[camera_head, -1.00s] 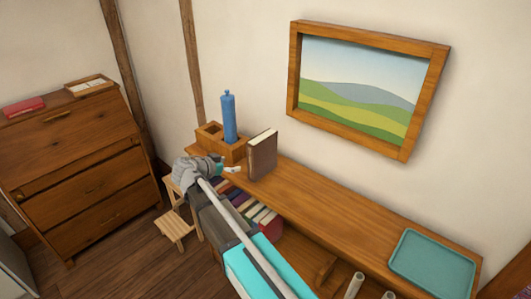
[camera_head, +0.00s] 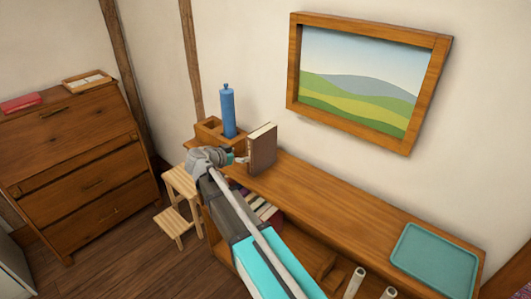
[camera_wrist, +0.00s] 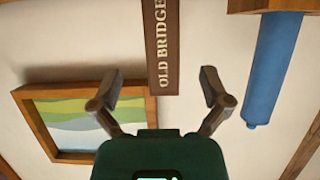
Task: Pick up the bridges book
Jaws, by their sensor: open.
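The bridges book (camera_head: 262,149) is brown with pale pages and stands upright on the wooden shelf top (camera_head: 330,205). In the wrist view its spine (camera_wrist: 163,45) reads "OLD BRIDGE", with the rest cut off at the top edge. My gripper (camera_head: 236,160) is at the spine side of the book in the head view, low near the shelf top. In the wrist view my gripper (camera_wrist: 158,90) is open and empty, its two fingers spread to either side of the line of the spine. The spine lies ahead of the fingertips; I cannot tell the exact gap.
A teal tray (camera_head: 434,262) lies at the shelf's right end. A framed picture (camera_head: 293,70) hangs behind. The shelf between book and tray is clear.

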